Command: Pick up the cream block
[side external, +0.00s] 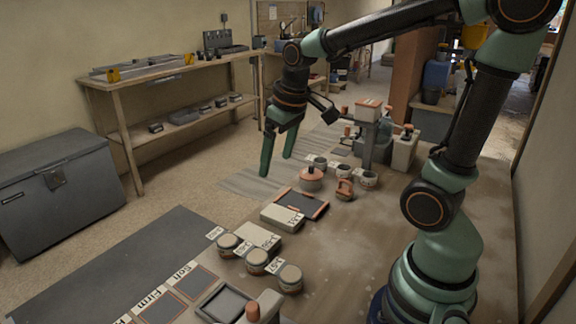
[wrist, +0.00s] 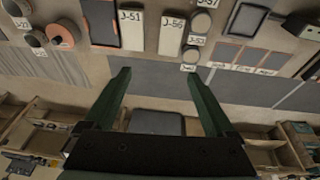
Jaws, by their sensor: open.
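Two cream blocks lie flat on the table. One cream block labelled J-51 (side external: 282,218) is beside a dark, orange-edged tray; it also shows in the wrist view (wrist: 131,36). A second cream block, labelled J-56 in the wrist view (wrist: 171,38), lies nearer the lidded jars in the side view (side external: 259,236). My gripper (side external: 277,165) is open and empty, fingers pointing down, raised above and beyond the table's left edge. In the wrist view my gripper (wrist: 156,75) has its fingers apart, with both blocks beyond the tips near the top edge.
The dark tray (side external: 302,203), a lidded pot (side external: 311,180) and a terracotta piece (side external: 345,190) stand behind the blocks. Several round jars (side external: 257,261) sit in front of them. Labelled dark panels (side external: 195,283) lie at the front left. Table to the right is clear.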

